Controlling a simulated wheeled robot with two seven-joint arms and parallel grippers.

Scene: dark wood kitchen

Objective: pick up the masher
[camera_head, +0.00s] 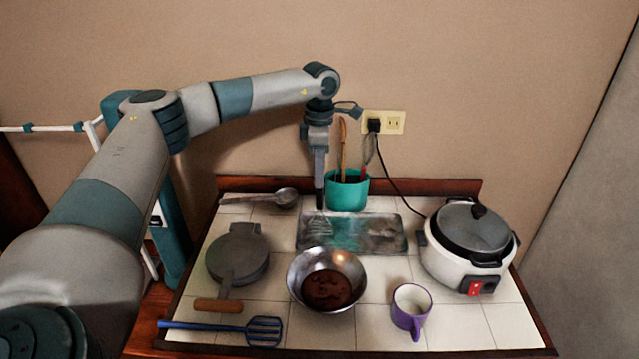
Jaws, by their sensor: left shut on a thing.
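My left gripper (320,190) points straight down at the back of the tiled counter, just left of the green utensil pot (348,194). It is shut on what looks like the masher (318,229). The pale wire-like head of the masher shows just below the fingertips, over the left part of the metal tray (385,236). The fingers hide most of its handle. I cannot tell whether the head touches the tray. My right gripper is not in view.
A steel bowl (326,262), purple mug (411,310) and white cooker (468,245) stand in front and right. A round iron press (237,258), ladle (286,197) and blue slotted utensil (263,330) lie left. A cord runs from the wall outlet (395,122).

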